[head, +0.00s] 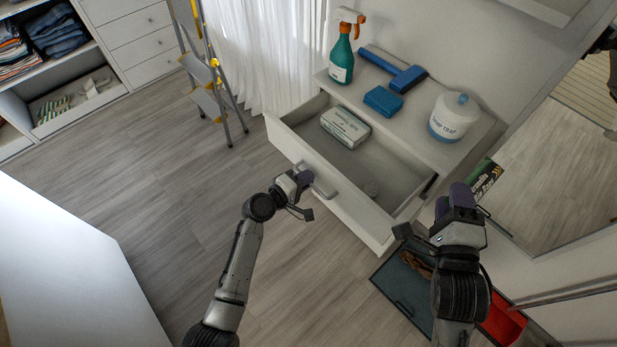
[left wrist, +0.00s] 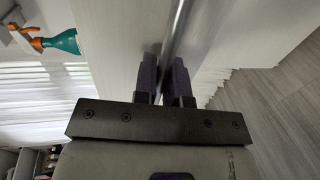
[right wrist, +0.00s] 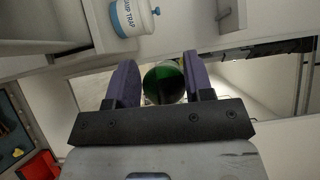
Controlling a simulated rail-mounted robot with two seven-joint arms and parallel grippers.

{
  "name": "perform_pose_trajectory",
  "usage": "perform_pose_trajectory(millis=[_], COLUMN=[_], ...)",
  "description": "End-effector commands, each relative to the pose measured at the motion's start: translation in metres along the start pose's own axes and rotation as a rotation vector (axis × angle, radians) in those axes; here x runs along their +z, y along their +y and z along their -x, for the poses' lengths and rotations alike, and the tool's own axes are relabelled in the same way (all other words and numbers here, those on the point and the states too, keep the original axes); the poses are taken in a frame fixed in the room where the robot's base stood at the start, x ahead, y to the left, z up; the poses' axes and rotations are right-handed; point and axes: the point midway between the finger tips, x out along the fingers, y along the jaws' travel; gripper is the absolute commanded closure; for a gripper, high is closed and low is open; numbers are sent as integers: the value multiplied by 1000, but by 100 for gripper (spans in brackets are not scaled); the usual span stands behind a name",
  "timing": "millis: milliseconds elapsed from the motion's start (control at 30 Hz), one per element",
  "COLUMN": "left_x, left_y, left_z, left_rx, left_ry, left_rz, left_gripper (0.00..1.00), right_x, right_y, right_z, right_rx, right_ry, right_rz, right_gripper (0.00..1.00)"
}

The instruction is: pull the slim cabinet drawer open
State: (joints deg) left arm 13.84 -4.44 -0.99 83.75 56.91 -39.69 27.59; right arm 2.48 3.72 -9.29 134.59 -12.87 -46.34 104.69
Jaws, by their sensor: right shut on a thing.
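The slim cabinet drawer (head: 340,213) stands pulled out, its inside visible in the head view. My left gripper (head: 306,190) is at the drawer's bar handle (head: 318,178). In the left wrist view my left fingers (left wrist: 163,85) lie close on either side of the handle (left wrist: 180,22); whether they clamp it is unclear. My right gripper (right wrist: 163,85) is shut on a green-and-black roll (right wrist: 164,84), off the cabinet's right side.
On the cabinet top stand a spray bottle (head: 342,58), a blue-handled tool (head: 405,76), a blue block (head: 383,101) and a white tub (head: 453,117). A dark teal bin (head: 395,283) and a red bin (head: 503,323) are below. Floor left of the drawer is clear up to the stepladder (head: 209,75).

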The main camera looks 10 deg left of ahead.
Motion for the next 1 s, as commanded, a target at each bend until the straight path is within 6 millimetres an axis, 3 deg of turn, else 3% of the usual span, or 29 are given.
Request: perform_pose_trajectory(millis=[233, 567, 1000], left_x=[0, 0, 0], left_y=[0, 1, 1], left_z=[0, 6, 80], left_rx=[-1, -1, -4], left_ry=[0, 1, 1], left_rz=[0, -1, -2], left_gripper=[65, 65, 65], right_x=[0, 0, 1], right_y=[0, -4, -27], right_z=[0, 0, -1], right_rx=[-2, -2, -1], right_ry=[0, 0, 0], right_rz=[0, 0, 0], right_gripper=[80, 80, 80])
